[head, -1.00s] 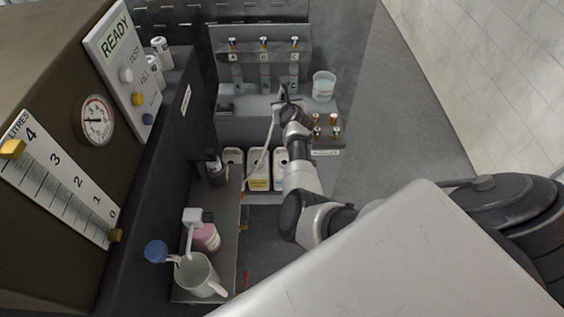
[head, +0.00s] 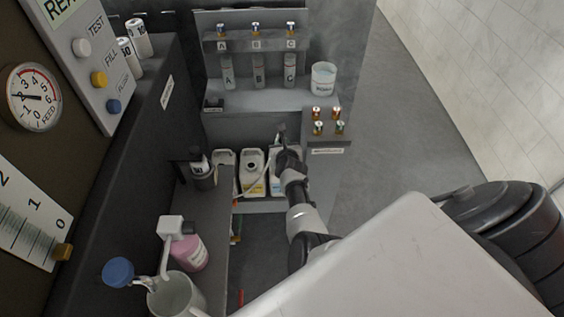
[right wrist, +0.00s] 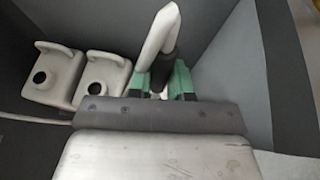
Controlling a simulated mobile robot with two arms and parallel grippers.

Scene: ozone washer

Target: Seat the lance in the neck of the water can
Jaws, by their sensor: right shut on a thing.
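My right gripper (head: 287,158) is shut on the lance (head: 281,133), just over the right-hand of three white cans. In the right wrist view the green fingers (right wrist: 163,83) close around its dark shaft, with a white tube arching above. The right-hand can (head: 275,184) has a blue label and is partly behind the gripper. The middle can (head: 252,165) has a yellow label, and the left can (head: 223,160) stands beside it. I cannot read which is the water can. The lance's lower end is hidden, so I cannot tell whether it is in a neck. My left gripper is not in view.
In the right wrist view two open can necks (right wrist: 86,90) show at left. Above the cans is a shelf (head: 245,125) with a beaker (head: 323,78). A dark holder with a bottle (head: 202,170) stands left of the cans. A pink bottle (head: 190,252) and a jug (head: 178,297) are nearer.

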